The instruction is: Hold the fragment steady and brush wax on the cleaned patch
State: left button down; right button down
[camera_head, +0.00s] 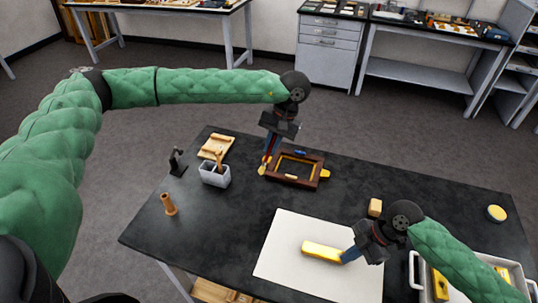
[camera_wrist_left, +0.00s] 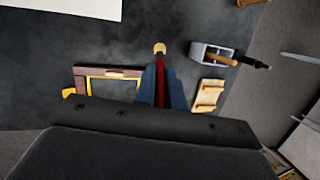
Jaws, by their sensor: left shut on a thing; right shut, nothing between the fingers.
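The gilt fragment (camera_head: 320,250), a yellow bar, lies on the white sheet (camera_head: 290,235) near the table's front. My right gripper (camera_head: 348,256) is shut and empty, its blue fingertips at the fragment's right end; I cannot tell whether they press on it. My left gripper (camera_head: 266,158) is shut on a thin red-handled tool with a pale tip, seemingly a brush (camera_wrist_left: 160,68). It points down beside the left corner of a brown and gold frame (camera_head: 313,184), away from the fragment. The cleaned patch cannot be made out. A round yellow-topped tin (camera_head: 497,212) stands far right.
A grey holder (camera_head: 214,178) with a wooden-handled tool, a wooden rack (camera_head: 216,147), a black stand (camera_head: 177,161) and a wooden peg (camera_head: 168,205) stand left. A wooden block (camera_head: 375,207) and a white tray (camera_head: 417,272) are right. Table between frame and sheet is clear.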

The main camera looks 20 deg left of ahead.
pick_arm(q)
jog(key=s+d+r+m+t+h, duration=0.2)
jog(key=s+d+m, duration=0.7)
jog(key=s+d, duration=0.7)
jog(key=shift+s+d+r+t+h, duration=0.2)
jog(key=shift+s+t+h, duration=0.15)
jog(key=shift+s, duration=0.8)
jog(key=shift+f, duration=1.45)
jog(key=shift+r, duration=0.1)
